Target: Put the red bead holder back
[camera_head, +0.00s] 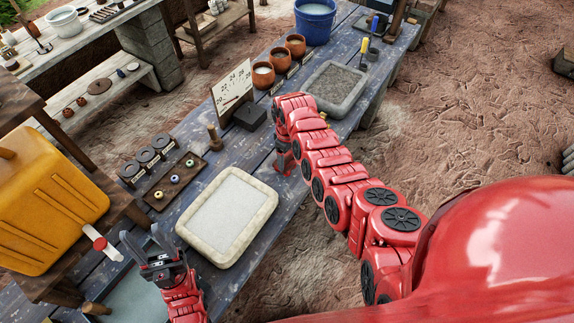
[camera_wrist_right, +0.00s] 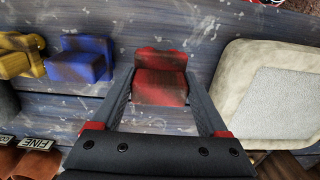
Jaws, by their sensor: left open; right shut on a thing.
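My right gripper (camera_head: 283,149) is low over the blue-grey table (camera_head: 330,52), beside the pale sand tray (camera_head: 226,216). In the right wrist view its two fingers are shut on the red bead holder (camera_wrist_right: 160,88), a small stepped block. Whether the holder touches the table I cannot tell. A blue holder (camera_wrist_right: 82,59) and a yellow holder (camera_wrist_right: 21,54) stand left of it in a row. The head view does not show them clearly, with my right arm in front. My left gripper (camera_head: 158,256) is open and empty, by the sand tray's near left corner.
The sand tray also shows in the right wrist view (camera_wrist_right: 226,96). Cups (camera_head: 264,77) and a number board (camera_head: 232,88) line the table's back. A dark bead tray (camera_head: 160,203) lies left of the sand tray. A yellow water container (camera_head: 45,205) stands at left.

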